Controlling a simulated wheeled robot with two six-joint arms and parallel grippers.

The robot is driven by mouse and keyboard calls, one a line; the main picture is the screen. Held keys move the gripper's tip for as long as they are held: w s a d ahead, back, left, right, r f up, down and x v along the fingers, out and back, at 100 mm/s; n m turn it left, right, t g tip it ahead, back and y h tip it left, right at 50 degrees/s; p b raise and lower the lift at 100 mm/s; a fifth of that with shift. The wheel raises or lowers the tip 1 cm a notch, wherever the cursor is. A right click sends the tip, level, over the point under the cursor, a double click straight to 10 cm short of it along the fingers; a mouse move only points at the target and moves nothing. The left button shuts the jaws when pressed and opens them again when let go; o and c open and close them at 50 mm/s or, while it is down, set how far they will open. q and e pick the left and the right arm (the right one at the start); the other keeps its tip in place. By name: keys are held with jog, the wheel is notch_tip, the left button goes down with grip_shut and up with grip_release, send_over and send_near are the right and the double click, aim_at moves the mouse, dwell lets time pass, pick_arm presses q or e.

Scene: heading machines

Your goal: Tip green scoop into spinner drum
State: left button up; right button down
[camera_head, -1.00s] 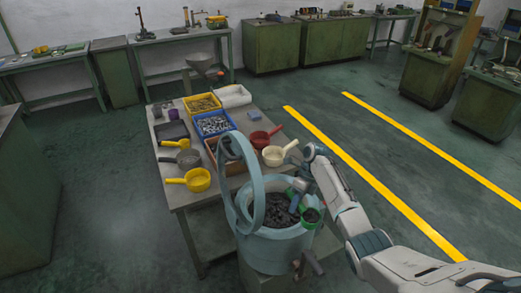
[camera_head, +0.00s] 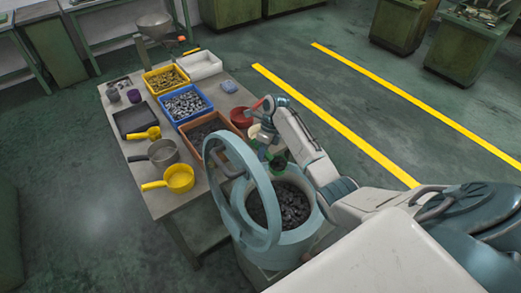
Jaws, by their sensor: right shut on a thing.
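The spinner drum is a light blue tub (camera_head: 313,226) at the front edge of the table, with its round lid ring (camera_head: 222,200) swung up on the left. Dark grey pieces (camera_head: 288,206) lie inside it. My right gripper (camera_head: 265,146) is above the drum's back rim, shut on the green scoop (camera_head: 278,163). The scoop's small cup is at the back edge of the drum opening and looks dark inside. Whether it holds pieces, and how far it is tilted, I cannot tell. My left gripper is not in view.
On the table are a red scoop (camera_head: 240,118), a cream scoop partly hidden behind my gripper, yellow scoops (camera_head: 180,178), a grey scoop (camera_head: 163,152), and yellow, blue (camera_head: 187,104) and orange-brown bins (camera_head: 206,131) of parts. The floor right of the table is open.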

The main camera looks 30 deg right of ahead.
jog(key=shift+s+a+f+t+h, duration=0.1)
jog(key=shift+s+f+t+h, duration=0.15)
jog(key=shift+t, duration=0.35)
pick_arm(q)
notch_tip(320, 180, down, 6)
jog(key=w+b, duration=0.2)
jog(key=b, duration=0.4)
pick_arm(e)
jog(key=s+a+n+t+h, duration=0.1)
jog(key=s+a+t+h, duration=0.2)
jog(key=t, duration=0.8)
jog(key=s+h, duration=0.2)
jog(key=shift+r+n+t+h, duration=0.25)
jog(key=shift+n+t+h, duration=0.1)
jog(key=shift+n+t, duration=0.05)
jog(key=shift+s, duration=0.1)
